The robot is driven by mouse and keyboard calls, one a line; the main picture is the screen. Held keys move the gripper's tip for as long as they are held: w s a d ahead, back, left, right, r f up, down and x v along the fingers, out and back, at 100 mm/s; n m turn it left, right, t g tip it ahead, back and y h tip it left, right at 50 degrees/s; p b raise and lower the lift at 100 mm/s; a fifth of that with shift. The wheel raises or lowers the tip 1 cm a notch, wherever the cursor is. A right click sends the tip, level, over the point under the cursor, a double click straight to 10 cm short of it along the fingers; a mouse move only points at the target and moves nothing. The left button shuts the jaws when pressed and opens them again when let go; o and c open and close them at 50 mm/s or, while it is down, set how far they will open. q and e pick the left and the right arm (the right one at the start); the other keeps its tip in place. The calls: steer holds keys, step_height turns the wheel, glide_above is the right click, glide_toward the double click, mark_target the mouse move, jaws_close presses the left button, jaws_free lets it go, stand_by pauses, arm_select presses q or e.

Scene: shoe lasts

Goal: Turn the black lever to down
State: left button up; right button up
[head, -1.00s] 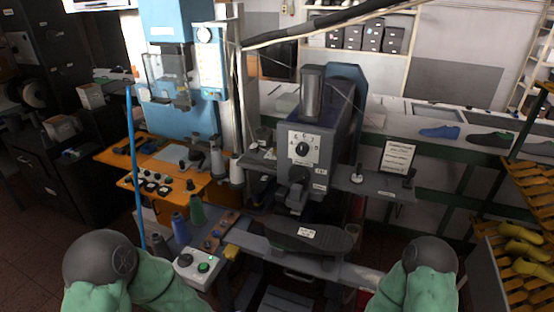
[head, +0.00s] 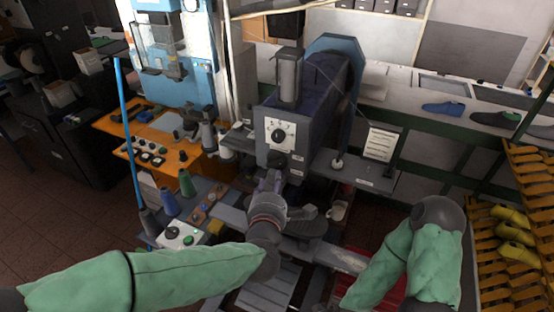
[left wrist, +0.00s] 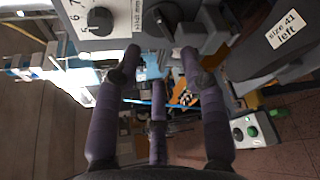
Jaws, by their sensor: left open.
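The grey machine (head: 262,150) stands in the middle of the head view, with a white dial plate (head: 280,133) on its front. A black lever (left wrist: 160,19) with a rounded hub shows beside the dial in the left wrist view. In the head view it lies below the dial, partly behind my gripper, and its exact angle is hard to tell. My left gripper (head: 272,180) is in front of the machine, fingers pointing up at it. In the left wrist view its fingers (left wrist: 160,62) are spread and empty, close below the lever, with no clear contact. My right gripper is out of view.
A dark shoe-shaped part (left wrist: 262,50) labelled "size 41 left" is beside the lever. A control box (head: 182,236) with a green button stands at left, near thread spools (head: 186,183). A side shelf (head: 350,172) juts out right of the machine.

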mark_target(277, 163)
arm_select(q)
steer(key=x, duration=1)
steer(key=shift+w+f, duration=0.1)
steer(key=shift+w, duration=0.2)
jaws_close()
